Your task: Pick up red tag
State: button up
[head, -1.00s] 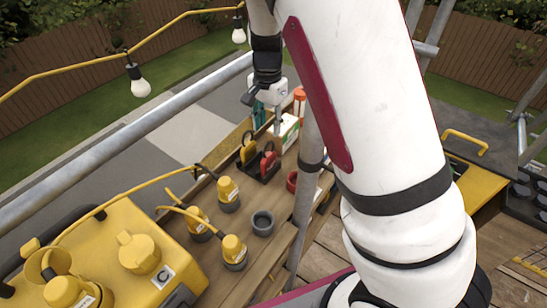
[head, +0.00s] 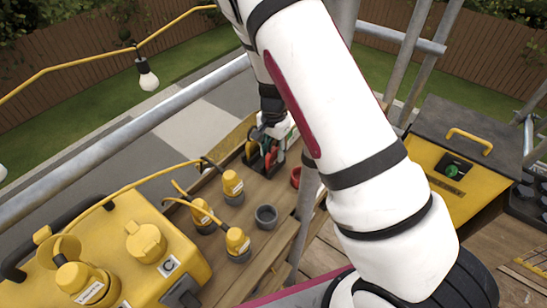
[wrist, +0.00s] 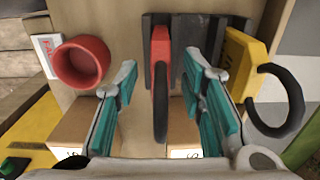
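The red tag (wrist: 162,62) stands edge-on in a dark slotted holder (wrist: 187,30) in the wrist view, with its dark loop towards me. My gripper (wrist: 160,75) is open, its teal-padded fingers on either side of the tag with gaps on both sides. In the head view my gripper (head: 270,143) is low over the holder, and the red tag (head: 267,155) shows only partly behind the fingers. A yellow tag (wrist: 240,62) with a black loop is just right of the right finger in the wrist view.
A red cup (wrist: 81,62) is left of the gripper in the wrist view. Brown boxes (wrist: 85,130) lie below the fingers. In the head view, yellow plugs (head: 232,183), a grey cup (head: 266,216) and a scaffold pole (head: 306,205) stand nearby.

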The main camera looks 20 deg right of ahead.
jog(key=shift+f, duration=0.15)
grip_shut()
